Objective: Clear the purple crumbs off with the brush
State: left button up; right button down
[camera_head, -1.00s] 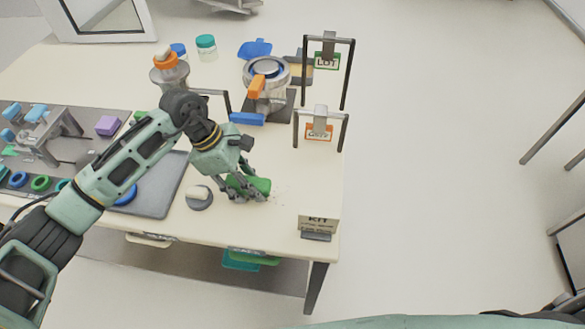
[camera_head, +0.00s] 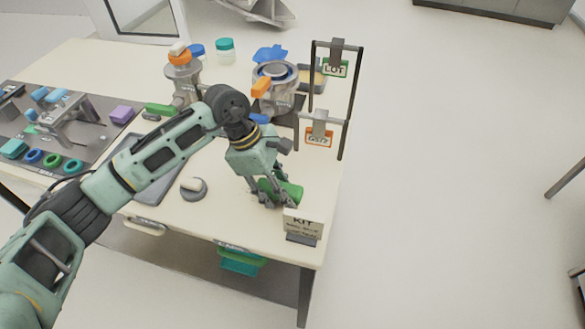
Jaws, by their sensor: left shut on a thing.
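My left gripper (camera_head: 270,198) reaches down to the right front part of the cream table (camera_head: 215,215). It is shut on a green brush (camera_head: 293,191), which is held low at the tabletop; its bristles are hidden. The brush is just behind the small KIT sign (camera_head: 303,222). I cannot make out any purple crumbs around the brush; they may be too small or covered by it. My right gripper is not in view.
A grey round holder (camera_head: 194,193) with a cream piece stands left of the gripper, beside a dark tray (camera_head: 152,184). Black frames with the LOT sign (camera_head: 335,68) and an orange sign (camera_head: 319,136) stand along the right edge. A metal machine (camera_head: 275,85) is behind.

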pick_arm(q)
jog(key=shift+d+r+p, duration=0.2)
jog(key=shift+r, duration=0.4)
jog(key=shift+d+r+p, duration=0.15)
jog(key=shift+d+r, duration=0.05)
jog(key=shift+r, duration=0.35)
jog(key=shift+p+v, duration=0.4)
jog(key=shift+v, duration=0.7)
jog(key=shift+s+d+r+p, duration=0.15)
jog(key=shift+r+p, duration=0.45)
jog(key=shift+r, duration=1.25)
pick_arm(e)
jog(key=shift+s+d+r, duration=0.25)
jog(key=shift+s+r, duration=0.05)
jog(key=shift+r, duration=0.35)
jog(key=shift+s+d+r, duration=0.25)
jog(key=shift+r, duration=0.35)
